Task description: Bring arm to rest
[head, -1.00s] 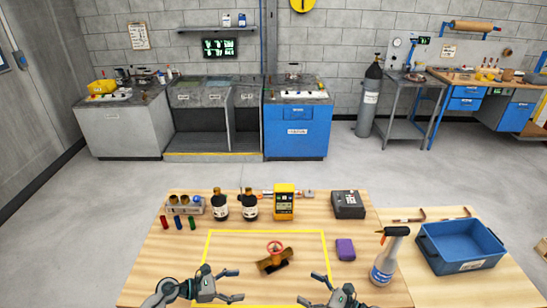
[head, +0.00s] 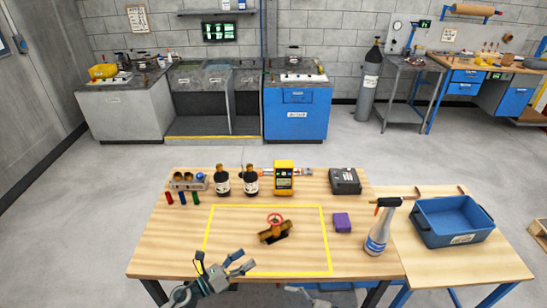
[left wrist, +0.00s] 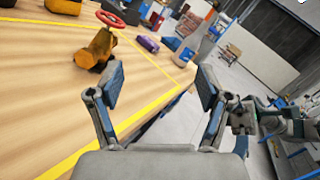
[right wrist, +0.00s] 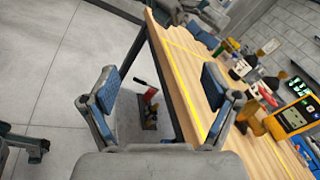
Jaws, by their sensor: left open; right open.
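My left gripper (head: 243,262) is at the table's front edge, near the front left of the yellow outline. Its fingers are apart and empty; the left wrist view shows the gap (left wrist: 163,85). My right gripper (head: 308,296) is low in the head view, just in front of the table edge and only partly visible. In the right wrist view its fingers (right wrist: 160,92) are spread with nothing between them. The brass valve piece (head: 273,232) with a red handwheel stands inside the yellow outline, apart from both grippers. It also shows in the left wrist view (left wrist: 97,47).
The wooden table (head: 180,250) carries dark bottles (head: 222,182), a yellow meter (head: 284,178), a black box (head: 345,180), a purple block (head: 342,222) and a spray bottle (head: 380,230). A blue bin (head: 455,222) sits on the right table. Floor is clear behind.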

